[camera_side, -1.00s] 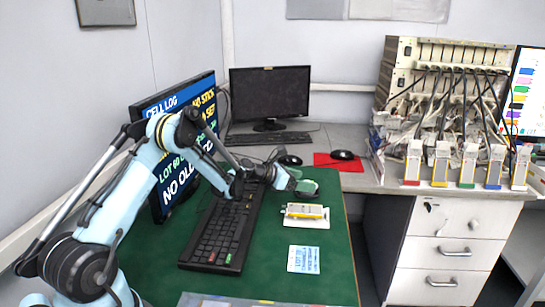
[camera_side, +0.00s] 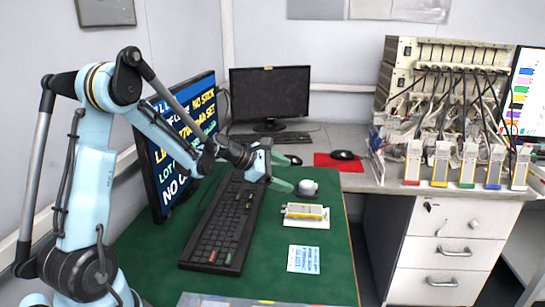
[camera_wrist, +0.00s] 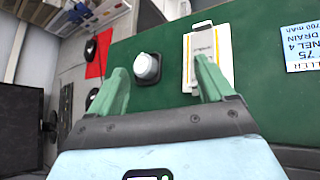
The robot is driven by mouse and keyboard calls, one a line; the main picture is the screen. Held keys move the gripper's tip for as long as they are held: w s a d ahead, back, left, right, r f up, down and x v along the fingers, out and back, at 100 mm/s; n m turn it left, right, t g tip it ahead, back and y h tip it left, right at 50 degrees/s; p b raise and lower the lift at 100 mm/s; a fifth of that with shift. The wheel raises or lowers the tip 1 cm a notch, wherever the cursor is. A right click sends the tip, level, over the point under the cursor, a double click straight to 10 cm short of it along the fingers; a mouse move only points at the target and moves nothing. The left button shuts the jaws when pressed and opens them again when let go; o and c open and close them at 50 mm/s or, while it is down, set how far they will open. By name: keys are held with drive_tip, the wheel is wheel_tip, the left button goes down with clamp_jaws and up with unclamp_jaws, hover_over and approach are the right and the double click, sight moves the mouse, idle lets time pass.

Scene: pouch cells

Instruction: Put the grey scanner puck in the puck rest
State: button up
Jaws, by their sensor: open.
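The grey scanner puck (camera_side: 308,187) is a short pale cylinder on the green mat, behind the yellow-edged pouch cell. In the wrist view the puck (camera_wrist: 147,66) stands upright on a dark squarish base, which looks like the puck rest (camera_wrist: 156,82); the puck hides most of it. My gripper (camera_side: 283,171) is open and empty, to the left of the puck and a little above it. In the wrist view its green fingers (camera_wrist: 160,78) are spread wide, with the puck showing between them and apart from both.
A pouch cell on a white holder (camera_side: 305,211) lies just in front of the puck. A blue-white label card (camera_side: 303,259) is nearer the front. A black keyboard (camera_side: 222,225) lies left. A mouse (camera_side: 342,155) sits on a red pad (camera_side: 325,162) behind. The mat's right front is clear.

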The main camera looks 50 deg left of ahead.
drive_tip(key=s+d+r+m+g+y, duration=0.1)
drive_tip(key=s+d+r+m+g, duration=0.25)
drive_tip(key=s+d+m, duration=0.65)
drive_tip(key=s+d+m+y, duration=0.2)
drive_tip(key=s+d+m, duration=0.2)
drive_tip(key=s+m, duration=0.5)
drive_tip(key=shift+s+d+m+y, duration=0.2)
drive_tip(key=shift+d+m+y, duration=0.1)
drive_tip(key=shift+m, duration=3.5)
